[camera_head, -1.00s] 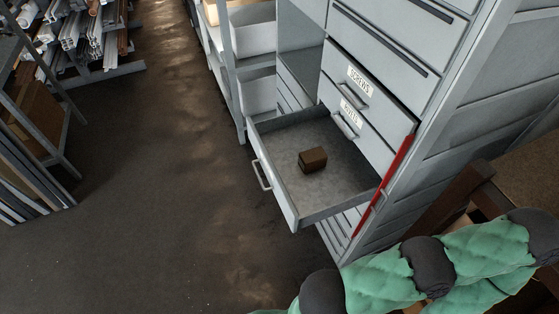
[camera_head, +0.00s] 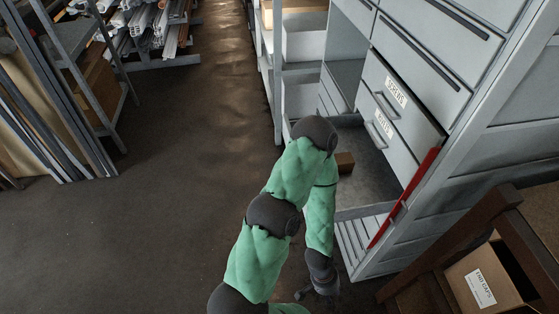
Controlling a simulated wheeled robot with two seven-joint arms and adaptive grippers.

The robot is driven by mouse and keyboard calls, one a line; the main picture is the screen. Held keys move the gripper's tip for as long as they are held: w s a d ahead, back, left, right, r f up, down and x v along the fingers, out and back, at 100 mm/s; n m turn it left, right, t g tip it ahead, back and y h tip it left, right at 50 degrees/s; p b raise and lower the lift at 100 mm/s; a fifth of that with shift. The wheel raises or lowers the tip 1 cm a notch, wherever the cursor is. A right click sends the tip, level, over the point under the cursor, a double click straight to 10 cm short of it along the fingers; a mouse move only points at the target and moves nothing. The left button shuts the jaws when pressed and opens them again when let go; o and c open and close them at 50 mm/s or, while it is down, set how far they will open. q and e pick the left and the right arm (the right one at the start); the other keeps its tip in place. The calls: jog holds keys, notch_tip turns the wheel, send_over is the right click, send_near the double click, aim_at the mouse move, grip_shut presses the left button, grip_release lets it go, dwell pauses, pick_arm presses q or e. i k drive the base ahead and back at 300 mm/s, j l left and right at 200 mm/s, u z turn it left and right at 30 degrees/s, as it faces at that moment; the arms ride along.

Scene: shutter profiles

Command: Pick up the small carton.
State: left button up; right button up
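The small carton (camera_head: 345,162) is a brown box lying in an open drawer (camera_head: 372,212). My green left arm covers part of the carton and much of the drawer. My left gripper (camera_head: 318,293) hangs low at the bottom of the view, outside the drawer and well below the carton. It is dark and small, and I cannot tell how far its fingers are apart. It does not touch the carton. My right gripper is not in view.
The grey drawer cabinet (camera_head: 480,60) has closed drawers labelled screws and rivets above the open one. A red strip (camera_head: 405,198) runs along its edge. A cardboard box (camera_head: 483,288) in a brown wooden frame stands at the lower right. The floor (camera_head: 170,220) to the left is clear.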

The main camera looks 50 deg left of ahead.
aim_at(340, 164)
jog(key=l+u, duration=0.2)
jog(key=u, duration=1.35)
